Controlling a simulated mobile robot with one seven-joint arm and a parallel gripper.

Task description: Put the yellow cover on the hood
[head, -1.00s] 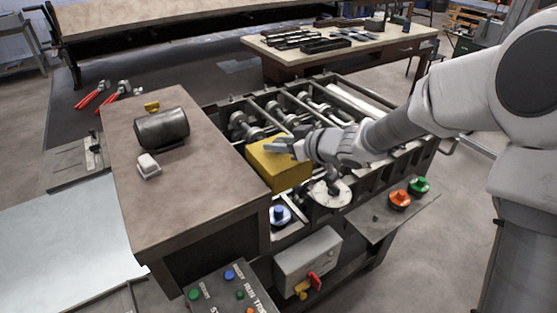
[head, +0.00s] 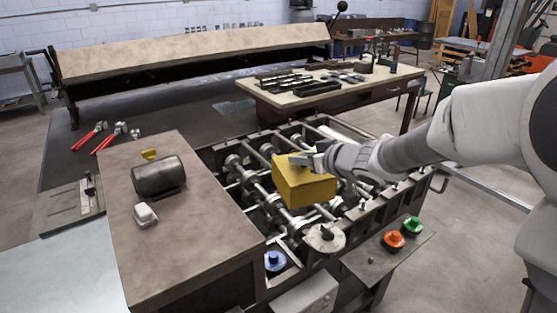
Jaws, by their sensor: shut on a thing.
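The yellow cover (head: 303,185) is a box-like piece in my gripper (head: 308,160), over the roller machine (head: 372,222). My gripper is shut on its upper part, reaching in from the right. The cover looks about level and hides some of the rollers. The brown flat-topped housing (head: 190,230) stands just left of the rollers; it may be the hood, but I cannot tell for sure. The cover is apart from this top, to its right.
On the brown top are a dark cylinder (head: 158,175), a small white block (head: 145,214) and a small yellow piece (head: 149,154). A white disc (head: 323,237), a blue knob (head: 274,261), and orange (head: 392,240) and green (head: 412,224) knobs are in front. A tool table (head: 330,88) stands behind.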

